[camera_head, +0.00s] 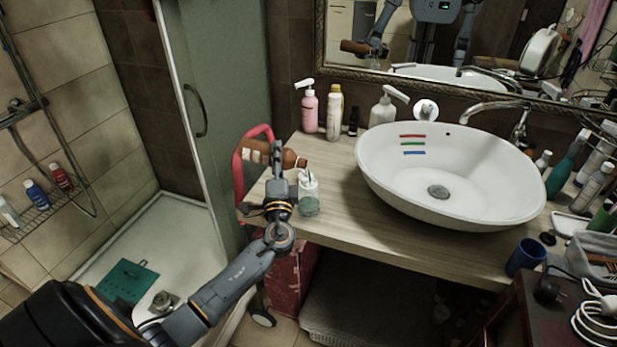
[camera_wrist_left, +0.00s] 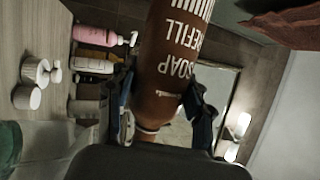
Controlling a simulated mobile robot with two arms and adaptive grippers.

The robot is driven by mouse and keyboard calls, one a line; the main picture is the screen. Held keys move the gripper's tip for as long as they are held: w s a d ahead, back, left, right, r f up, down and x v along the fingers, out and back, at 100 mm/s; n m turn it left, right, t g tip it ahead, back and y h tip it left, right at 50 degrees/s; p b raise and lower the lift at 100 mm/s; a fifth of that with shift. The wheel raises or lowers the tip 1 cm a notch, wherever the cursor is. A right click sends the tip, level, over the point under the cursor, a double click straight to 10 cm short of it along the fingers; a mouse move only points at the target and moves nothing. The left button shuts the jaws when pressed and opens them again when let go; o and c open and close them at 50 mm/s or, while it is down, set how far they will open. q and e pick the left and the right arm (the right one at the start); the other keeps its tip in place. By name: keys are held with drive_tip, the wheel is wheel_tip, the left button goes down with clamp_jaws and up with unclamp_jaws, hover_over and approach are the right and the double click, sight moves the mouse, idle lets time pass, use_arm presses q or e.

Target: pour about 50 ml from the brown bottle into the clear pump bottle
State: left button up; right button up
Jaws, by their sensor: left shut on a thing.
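The brown bottle (camera_head: 253,151) is held tilted almost flat above the counter's left end, its neck pointing right. My left gripper (camera_head: 277,160) is shut on it. In the left wrist view the brown bottle (camera_wrist_left: 170,55), lettered "SOAP REFILL", lies between both fingers (camera_wrist_left: 160,108). The clear pump bottle (camera_head: 309,190) stands upright on the counter, just below and right of the brown bottle's mouth, with greenish content low inside. I cannot tell whether liquid is flowing. My right gripper is out of view.
A pink pump bottle (camera_head: 309,110), a white bottle (camera_head: 334,112) and a white pump bottle (camera_head: 383,108) stand behind on the wooden counter (camera_head: 345,215). The white basin (camera_head: 440,190) lies to the right. A red hoop-shaped thing (camera_head: 238,172) is left of the counter.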

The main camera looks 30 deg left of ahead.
use_arm(q)
drive_tip(key=n+g+p, duration=0.1)
drive_tip(key=n+p, duration=0.2)
drive_tip(key=n+g+p, duration=0.1)
drive_tip(key=n+p, duration=0.1)
drive_tip(key=shift+a+f+g, duration=0.15)
drive_tip(key=shift+f+g, duration=0.1)
drive_tip(key=shift+g, duration=0.05)
drive_tip(key=shift+f, duration=0.5)
